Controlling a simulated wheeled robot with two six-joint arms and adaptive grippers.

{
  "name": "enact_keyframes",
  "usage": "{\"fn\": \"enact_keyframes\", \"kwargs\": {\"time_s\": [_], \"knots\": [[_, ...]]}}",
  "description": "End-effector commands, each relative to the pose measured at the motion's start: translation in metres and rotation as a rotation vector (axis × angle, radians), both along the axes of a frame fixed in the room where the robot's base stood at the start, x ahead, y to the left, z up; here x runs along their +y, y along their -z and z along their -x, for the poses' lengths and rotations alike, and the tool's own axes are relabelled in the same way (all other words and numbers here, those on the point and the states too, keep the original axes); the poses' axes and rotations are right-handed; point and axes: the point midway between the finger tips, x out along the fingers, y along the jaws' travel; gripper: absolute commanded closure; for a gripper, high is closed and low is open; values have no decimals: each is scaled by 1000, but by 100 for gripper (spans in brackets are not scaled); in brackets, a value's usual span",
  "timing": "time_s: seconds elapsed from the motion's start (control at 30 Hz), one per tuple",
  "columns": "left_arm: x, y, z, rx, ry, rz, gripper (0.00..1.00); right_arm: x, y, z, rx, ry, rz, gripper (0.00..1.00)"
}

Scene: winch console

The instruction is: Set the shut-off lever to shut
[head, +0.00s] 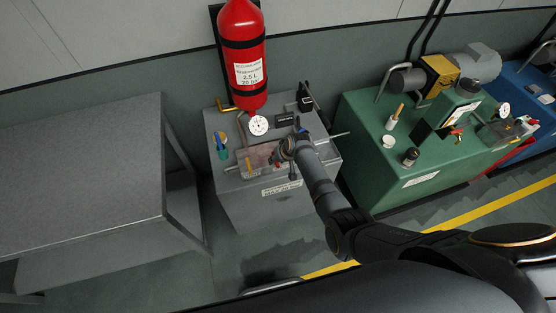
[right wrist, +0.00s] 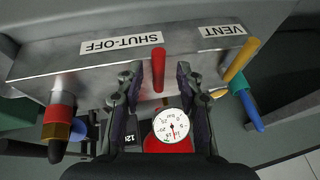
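The shut-off lever is a red handle (right wrist: 158,68) in the right wrist view, beside the upside-down SHUT-OFF label (right wrist: 122,42) on a grey metal block. My right gripper (right wrist: 159,80) has its two dark fingers spread, one on each side of the red handle, with a visible gap on both sides. I cannot tell how deep the handle sits between them. In the head view my right gripper (head: 285,152) reaches over the grey console (head: 245,200) and hides the lever. My left gripper is not in view.
A yellow VENT lever (right wrist: 243,60) stands right of the red handle, with a blue-green handle (right wrist: 248,104) nearby. A round gauge (right wrist: 171,125) shows between the fingers. A red cylinder (head: 242,60) stands behind the console. A green console (head: 375,160) is right, a grey table (head: 80,170) left.

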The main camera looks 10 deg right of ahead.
Motion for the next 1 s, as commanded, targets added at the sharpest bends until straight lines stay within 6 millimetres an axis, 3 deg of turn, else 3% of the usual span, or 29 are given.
{"fn": "enact_keyframes", "kwargs": {"time_s": [0.23, 0.7, 1.0], "knots": [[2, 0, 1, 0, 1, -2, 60, -2, -8, 4, 0, 0, 1, 64], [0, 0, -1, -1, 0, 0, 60, -21, -93, 38, -3, 0, 1, 64], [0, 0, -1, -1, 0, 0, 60, -24, -109, 45, 1, 0, 0, 64]]}}
